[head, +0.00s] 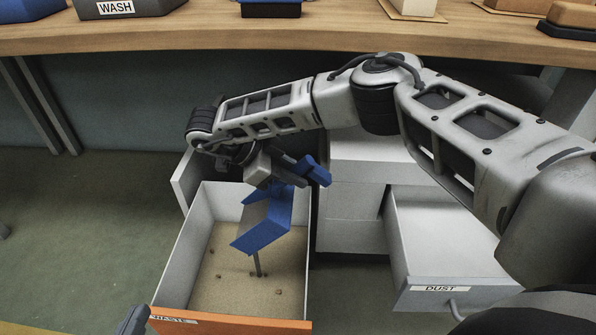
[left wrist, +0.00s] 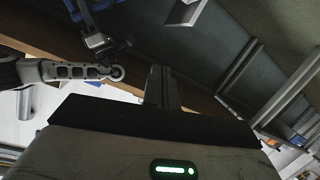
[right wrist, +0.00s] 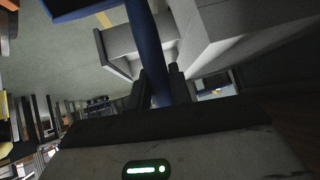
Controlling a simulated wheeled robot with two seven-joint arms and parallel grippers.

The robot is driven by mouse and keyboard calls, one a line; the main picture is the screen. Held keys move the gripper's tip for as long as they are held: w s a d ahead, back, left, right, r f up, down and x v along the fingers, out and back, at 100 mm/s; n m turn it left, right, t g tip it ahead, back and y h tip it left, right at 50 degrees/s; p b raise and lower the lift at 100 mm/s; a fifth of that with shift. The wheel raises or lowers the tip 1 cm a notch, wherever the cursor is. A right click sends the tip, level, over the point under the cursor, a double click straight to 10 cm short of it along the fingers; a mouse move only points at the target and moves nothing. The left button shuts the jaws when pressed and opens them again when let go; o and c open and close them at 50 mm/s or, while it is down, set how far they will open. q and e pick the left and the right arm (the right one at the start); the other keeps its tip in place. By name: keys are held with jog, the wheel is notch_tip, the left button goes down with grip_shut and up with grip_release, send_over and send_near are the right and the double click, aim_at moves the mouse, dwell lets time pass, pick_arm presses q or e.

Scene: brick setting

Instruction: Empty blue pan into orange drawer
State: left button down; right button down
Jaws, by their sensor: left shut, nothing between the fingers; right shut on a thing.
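The blue pan (head: 265,222) hangs steeply tilted above the open orange-fronted drawer (head: 232,321). My right gripper (head: 278,172) is shut on its handle (head: 313,171); the handle also shows between the fingers in the right wrist view (right wrist: 160,60). Several small dark bits (head: 219,277) are in the drawer. My left gripper (head: 133,320) is at the lower left edge of the head view, beside the drawer's front corner. Its fingers are together and empty in the left wrist view (left wrist: 161,86).
A second open drawer labelled DUST (head: 440,289) stands to the right, below my right arm. The white cabinet (head: 352,215) is between the drawers. The wooden worktop (head: 230,33) runs along the back, with a WASH bin (head: 125,8) on it. Floor is clear at left.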

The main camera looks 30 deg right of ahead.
jog(key=shift+w+a+r+h+p, duration=0.3)
jog(key=shift+w+a+p, duration=0.1)
jog(key=shift+a, duration=0.15)
jog(key=shift+w+a+r+g+h+p, duration=0.3)
jog(key=shift+a+p, duration=0.05)
jog(key=shift+a, duration=0.1)
pick_arm(q)
jog(key=shift+s+a+f+m+g+y, duration=0.15)
jog(key=shift+f+g+y, duration=0.05)
jog(key=shift+f, duration=0.2)
jog(key=shift+s+a+f+m+g+y, duration=0.1)
jog(key=shift+a+f+m+g+y, duration=0.1)
jog(key=shift+f, duration=0.2)
pick_arm(e)
jog(key=shift+w+a+r, duration=0.1)
jog(key=shift+w+a, duration=0.1)
jog(key=shift+a, duration=0.15)
pick_arm(q)
jog(key=shift+w+r, duration=0.15)
jog(key=shift+r, duration=0.15)
pick_arm(e)
jog(key=shift+a, duration=0.1)
pick_arm(q)
jog(key=shift+f, duration=0.15)
dwell(1.0)
